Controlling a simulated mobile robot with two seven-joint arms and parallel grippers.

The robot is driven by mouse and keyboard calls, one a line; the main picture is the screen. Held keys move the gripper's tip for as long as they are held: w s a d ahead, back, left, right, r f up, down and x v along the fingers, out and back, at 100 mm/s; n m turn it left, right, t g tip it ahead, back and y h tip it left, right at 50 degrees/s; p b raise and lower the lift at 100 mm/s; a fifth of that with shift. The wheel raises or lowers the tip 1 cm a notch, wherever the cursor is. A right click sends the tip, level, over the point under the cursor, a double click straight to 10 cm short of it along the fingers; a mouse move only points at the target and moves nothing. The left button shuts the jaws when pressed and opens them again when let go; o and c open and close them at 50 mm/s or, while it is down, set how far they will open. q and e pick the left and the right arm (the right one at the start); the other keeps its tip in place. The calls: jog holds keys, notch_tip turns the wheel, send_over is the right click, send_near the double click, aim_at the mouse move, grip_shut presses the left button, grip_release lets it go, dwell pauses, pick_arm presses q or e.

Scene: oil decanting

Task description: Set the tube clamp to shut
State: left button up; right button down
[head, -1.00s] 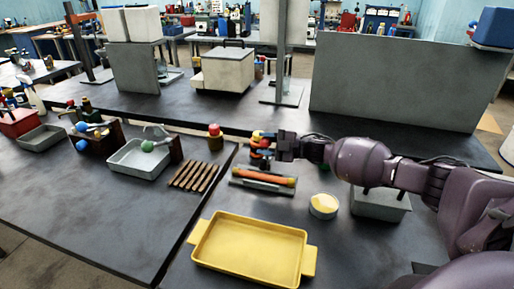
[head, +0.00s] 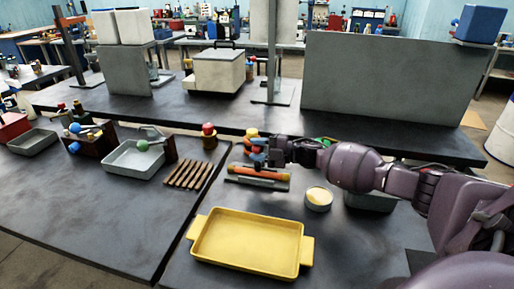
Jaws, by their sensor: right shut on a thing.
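An orange tube-like piece (head: 258,172) lies across a grey holder (head: 245,181) on the near table, right of the seam. Just behind it my right gripper (head: 264,154) reaches in from the right, low over the far side of the holder. It is shut on a small blue part (head: 257,158). I cannot tell for sure whether this part is the tube clamp, or its setting, because the fingers cover much of it. A yellow-topped item with orange below (head: 252,133) shows just behind the fingers. My left gripper is out of view.
A yellow tray (head: 250,245) lies in front, and a round tin with pale yellow contents (head: 318,198) stands to the right. A wooden slatted rack (head: 190,175) and a red-topped jar (head: 209,135) are to the left. A grey bin (head: 370,202) sits under my right arm.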

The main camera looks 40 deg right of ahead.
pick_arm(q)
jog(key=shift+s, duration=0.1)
pick_arm(e)
jog(key=shift+d+f, duration=0.1)
jog(key=shift+f, duration=0.05)
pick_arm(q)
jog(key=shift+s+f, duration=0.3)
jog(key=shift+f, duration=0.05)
pick_arm(e)
jog(key=shift+s+f, duration=0.15)
jog(key=shift+f, duration=0.05)
jog(key=c, duration=1)
grip_release()
jog(key=o, duration=0.3)
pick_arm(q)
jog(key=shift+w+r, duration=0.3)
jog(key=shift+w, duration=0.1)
pick_arm(e)
jog(key=shift+o, duration=0.2)
jog(key=shift+r, duration=0.15)
